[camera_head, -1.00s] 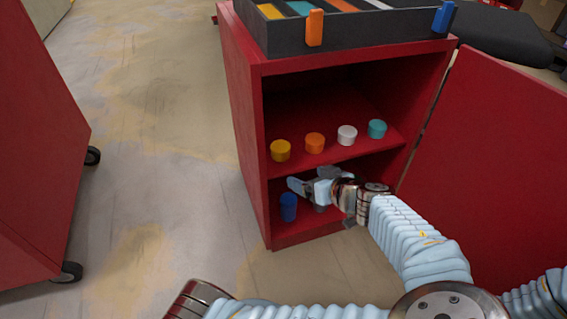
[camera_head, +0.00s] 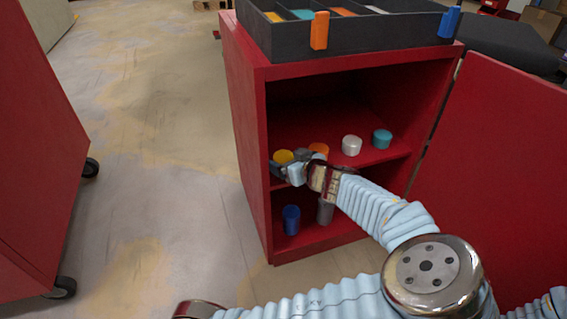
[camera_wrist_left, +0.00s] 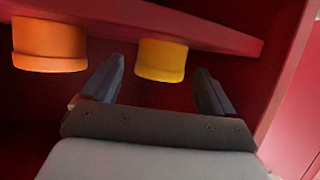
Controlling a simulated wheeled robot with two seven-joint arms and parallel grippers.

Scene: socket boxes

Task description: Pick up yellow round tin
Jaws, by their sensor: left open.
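The yellow round tin (camera_head: 283,155) stands at the left end of the red cabinet's upper shelf in the head view, partly hidden by my left gripper. My left gripper (camera_head: 290,163) is open, with its fingers at the tin. In the left wrist view, the yellow tin (camera_wrist_left: 162,60) shows between the two spread fingers of my left gripper (camera_wrist_left: 160,73), slightly beyond them. Contact cannot be made out. My right gripper is not in view.
The orange tin (camera_head: 319,149) is close beside the gripper and shows in the left wrist view (camera_wrist_left: 49,46). White (camera_head: 352,145) and teal (camera_head: 382,139) tins stand further right. Blue (camera_head: 291,219) and grey (camera_head: 325,212) cylinders stand below. The cabinet's left wall (camera_head: 250,140) is close. A dark tray (camera_head: 385,35) sits on top.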

